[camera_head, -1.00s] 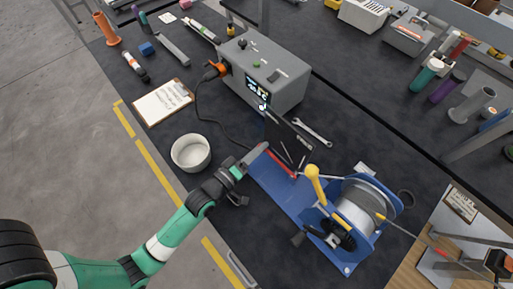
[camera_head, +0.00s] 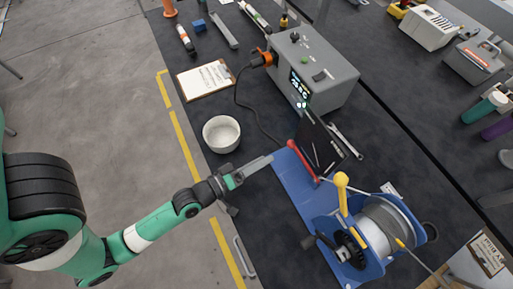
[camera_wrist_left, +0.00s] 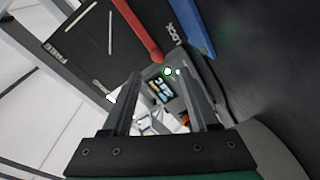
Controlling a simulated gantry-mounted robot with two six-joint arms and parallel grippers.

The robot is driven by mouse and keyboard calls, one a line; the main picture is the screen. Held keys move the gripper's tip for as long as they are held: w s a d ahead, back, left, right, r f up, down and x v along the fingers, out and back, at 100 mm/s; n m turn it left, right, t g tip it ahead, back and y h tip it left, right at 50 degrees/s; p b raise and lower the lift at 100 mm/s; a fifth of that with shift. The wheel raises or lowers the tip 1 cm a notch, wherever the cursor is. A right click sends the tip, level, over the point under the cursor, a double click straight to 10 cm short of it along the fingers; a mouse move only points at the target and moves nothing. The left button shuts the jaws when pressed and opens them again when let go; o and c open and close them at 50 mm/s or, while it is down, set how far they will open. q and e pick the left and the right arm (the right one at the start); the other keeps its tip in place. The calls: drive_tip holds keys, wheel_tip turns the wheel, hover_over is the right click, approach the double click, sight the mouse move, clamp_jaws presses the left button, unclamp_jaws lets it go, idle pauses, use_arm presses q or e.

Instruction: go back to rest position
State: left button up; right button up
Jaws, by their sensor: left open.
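My left gripper (camera_head: 262,163) is over the dark table mat, between the white bowl (camera_head: 221,133) and the blue winch base (camera_head: 295,190). Its jaws (camera_wrist_left: 160,90) are open and empty in the left wrist view. The red handle (camera_head: 302,162) of the blue fixture lies just to the right of the fingertips and also shows in the left wrist view (camera_wrist_left: 138,30). The gripper appears apart from it. My right gripper is not in view.
A grey control box (camera_head: 318,75) with a lit screen stands behind, with an orange plug and cable. A dark panel (camera_head: 322,145), a wrench (camera_head: 345,140), a cable drum (camera_head: 385,228) and a clipboard (camera_head: 205,80) are nearby. Bare floor (camera_head: 110,110) lies left of the table.

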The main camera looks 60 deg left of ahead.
use_arm(q)
drive_tip(key=shift+s+d, duration=0.15)
drive_tip(key=shift+s, duration=0.75)
drive_tip(key=shift+r, duration=0.1)
